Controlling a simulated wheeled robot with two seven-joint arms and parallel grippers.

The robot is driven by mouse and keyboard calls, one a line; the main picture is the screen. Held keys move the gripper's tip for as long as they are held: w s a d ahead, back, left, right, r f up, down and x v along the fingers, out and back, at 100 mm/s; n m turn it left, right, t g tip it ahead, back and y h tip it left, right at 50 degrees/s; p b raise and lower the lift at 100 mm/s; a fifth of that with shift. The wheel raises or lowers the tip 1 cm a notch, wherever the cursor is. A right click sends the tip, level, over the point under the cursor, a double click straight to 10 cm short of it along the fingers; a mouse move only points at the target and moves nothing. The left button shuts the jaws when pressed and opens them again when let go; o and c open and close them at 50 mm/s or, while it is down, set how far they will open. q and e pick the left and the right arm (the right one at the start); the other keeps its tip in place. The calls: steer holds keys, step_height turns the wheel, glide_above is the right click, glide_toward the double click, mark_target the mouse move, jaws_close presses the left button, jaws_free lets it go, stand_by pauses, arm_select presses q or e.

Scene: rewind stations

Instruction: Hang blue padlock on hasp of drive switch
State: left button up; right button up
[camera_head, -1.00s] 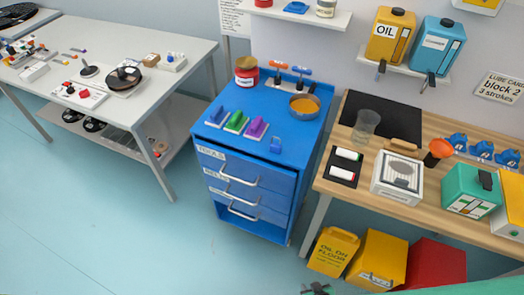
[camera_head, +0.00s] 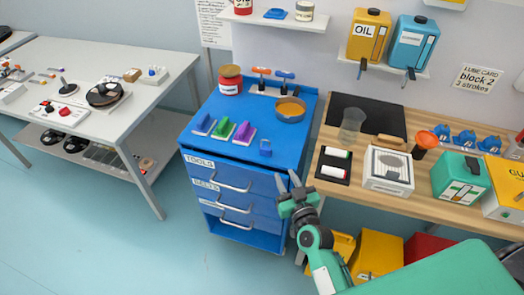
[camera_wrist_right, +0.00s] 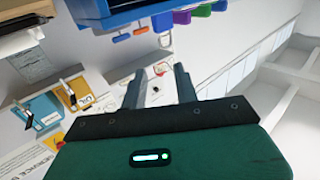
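My right gripper (camera_head: 288,182) is in front of the cabinet's right side, below and apart from the padlock. Its two fingers are spread with nothing between them; they also show apart in the right wrist view (camera_wrist_right: 158,86). On the left table stands a pale box with red parts (camera_head: 64,110); I cannot tell whether it is the drive switch, and no hasp can be made out. My left gripper is out of view.
The wooden bench (camera_head: 337,133) on the right holds a glass and boxes. Open floor lies between the cabinet and the left table (camera_head: 114,112).

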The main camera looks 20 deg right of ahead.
steer(key=p, duration=0.1)
glide_toward(265, 147)
steer(key=w+d+r, duration=0.1)
steer(key=r, duration=0.1)
steer(key=w+p, duration=0.1)
steer(key=w, duration=0.2)
steer(key=w+p, duration=0.1)
steer(key=w, duration=0.1)
steer(key=shift+w+f, duration=0.25)
steer(key=shift+w, duration=0.15)
jaws_close()
